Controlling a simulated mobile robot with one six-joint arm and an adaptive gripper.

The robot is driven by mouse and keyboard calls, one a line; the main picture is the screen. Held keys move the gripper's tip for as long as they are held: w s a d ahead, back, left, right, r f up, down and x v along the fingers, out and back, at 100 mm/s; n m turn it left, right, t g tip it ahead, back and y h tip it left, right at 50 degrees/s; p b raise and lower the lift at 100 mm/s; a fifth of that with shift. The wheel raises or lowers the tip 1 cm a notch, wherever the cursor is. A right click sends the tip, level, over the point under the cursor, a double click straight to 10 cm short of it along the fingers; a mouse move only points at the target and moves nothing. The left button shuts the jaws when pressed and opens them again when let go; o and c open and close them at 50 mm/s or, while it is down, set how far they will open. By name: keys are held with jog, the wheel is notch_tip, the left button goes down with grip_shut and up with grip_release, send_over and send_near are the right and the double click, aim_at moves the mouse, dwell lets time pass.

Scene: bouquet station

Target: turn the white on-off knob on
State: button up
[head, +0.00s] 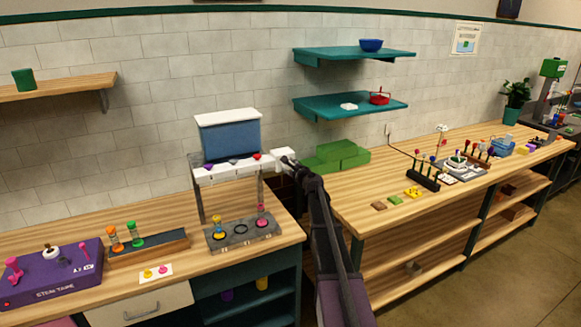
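A small white knob (50,252) with a dark part on it stands on top of the purple box (70,278) at the far left. I take it for the on-off knob; its marking and setting are too small to read. The box also carries pink knobs or levers. My gripper (286,163) is in the middle of the head view, at the right end of the dispenser's white panel, well to the right of the purple box. Its fingers are too small and dark to show whether they are open or shut.
A dispenser with a blue tank (231,138) stands between the purple box and my arm. A wooden rack (150,250) with orange and green pieces and a white card (155,273) sit right of the box. A second bench (350,188) stands to the right.

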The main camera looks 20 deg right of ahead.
jog(key=shift+w, duration=0.1)
jog(key=o, duration=1.1)
jog(key=shift+o, duration=0.2)
jog(key=shift+s, duration=0.2)
